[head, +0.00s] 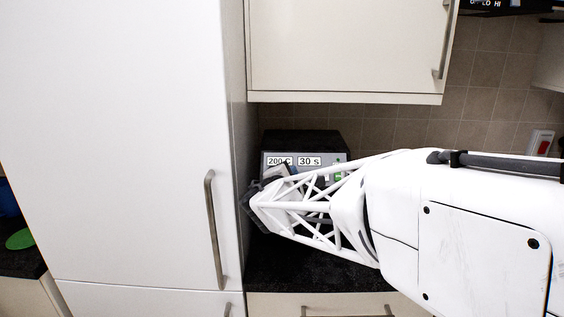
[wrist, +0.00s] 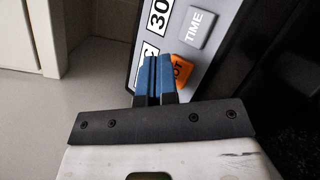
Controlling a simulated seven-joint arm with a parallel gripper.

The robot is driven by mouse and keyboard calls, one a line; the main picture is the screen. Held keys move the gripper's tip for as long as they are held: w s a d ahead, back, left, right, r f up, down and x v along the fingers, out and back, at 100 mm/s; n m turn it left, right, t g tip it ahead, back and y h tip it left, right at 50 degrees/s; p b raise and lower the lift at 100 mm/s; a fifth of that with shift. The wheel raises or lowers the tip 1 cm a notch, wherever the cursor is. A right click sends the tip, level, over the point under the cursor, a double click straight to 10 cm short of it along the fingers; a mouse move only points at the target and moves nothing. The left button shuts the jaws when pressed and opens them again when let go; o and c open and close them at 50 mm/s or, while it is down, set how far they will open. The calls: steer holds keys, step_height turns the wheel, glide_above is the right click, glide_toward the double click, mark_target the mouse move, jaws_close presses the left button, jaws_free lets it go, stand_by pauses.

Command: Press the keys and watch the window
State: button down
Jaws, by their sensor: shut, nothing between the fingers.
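The device (head: 305,140) is a dark box with a grey front panel, standing on the counter against the tiled wall. Its windows read "200 C" (head: 279,161) and "30 S" (head: 309,161) in the head view. A green key (head: 338,176) shows behind my arm. In the wrist view are a grey TIME key (wrist: 195,27), an orange key (wrist: 182,70) partly covered by a finger, and the window showing "30" (wrist: 160,14). My gripper (wrist: 155,62) is shut and empty, its blue fingertips over the panel beside the orange key. I cannot tell whether they touch it.
A tall white cupboard (head: 130,140) with a long handle stands close on the left of the device. A wall cupboard (head: 345,50) hangs above. The dark counter (head: 290,268) is clear in front. A red-and-white wall switch (head: 543,143) is at the right.

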stand_by(0.3)
steer(key=s+r, duration=0.4)
steer(key=shift+r, duration=0.15)
stand_by(0.6)
steer(key=shift+s+d, duration=0.1)
steer(key=shift+s, duration=0.05)
stand_by(0.4)
steer(key=s+d+f+m+g+h, duration=0.2)
steer(key=s+d+m+g, duration=0.8)
steer(key=s+d, duration=0.7)
steer(key=s+f+m+g+y, duration=0.2)
steer(key=s+m, duration=0.3)
steer(key=s, duration=0.4)
steer(key=s+f+m+g+y, duration=0.2)
steer(key=s+f+m+y, duration=0.2)
steer(key=s, duration=0.6)
steer(key=shift+d+f+m+y, duration=0.15)
steer(key=shift+f+m+y, duration=0.15)
steer(key=shift+m+y, duration=0.35)
